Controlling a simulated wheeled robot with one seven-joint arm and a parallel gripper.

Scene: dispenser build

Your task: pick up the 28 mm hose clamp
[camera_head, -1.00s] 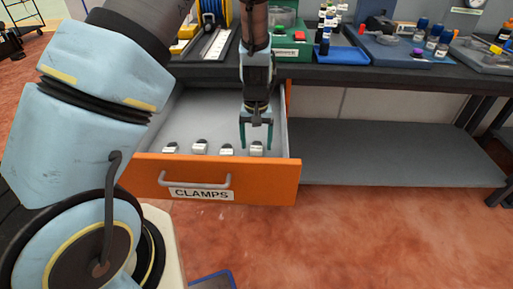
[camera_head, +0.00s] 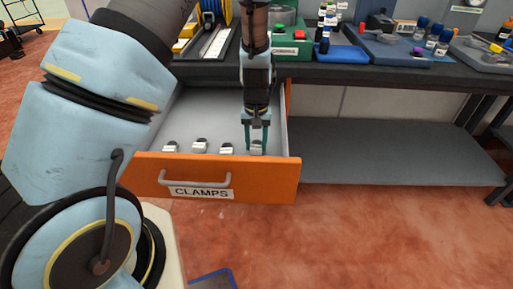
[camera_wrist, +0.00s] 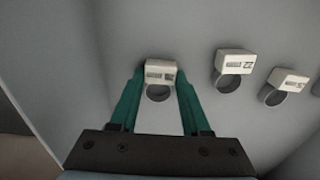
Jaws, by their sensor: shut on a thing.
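Several small hose clamps with white labelled blocks lie in the open orange drawer. My gripper (camera_head: 257,150) reaches straight down into it, shut on the rightmost hose clamp (camera_head: 257,147). In the wrist view its green fingers (camera_wrist: 160,90) stand on either side of that clamp's white block (camera_wrist: 158,72), with the dark band ring below it. The clamp appears still at the drawer floor. Its label is too small to read surely, so I cannot confirm the size. Three other clamps lie to the left in the head view (camera_head: 226,148) (camera_head: 199,145) (camera_head: 170,147).
The orange drawer front (camera_head: 215,180) is labelled CLAMPS and has a grey handle. The drawer's right wall is close beside my gripper. The workbench top (camera_head: 350,75) above holds trays and bottles. A lower grey shelf (camera_head: 400,155) on the right is empty.

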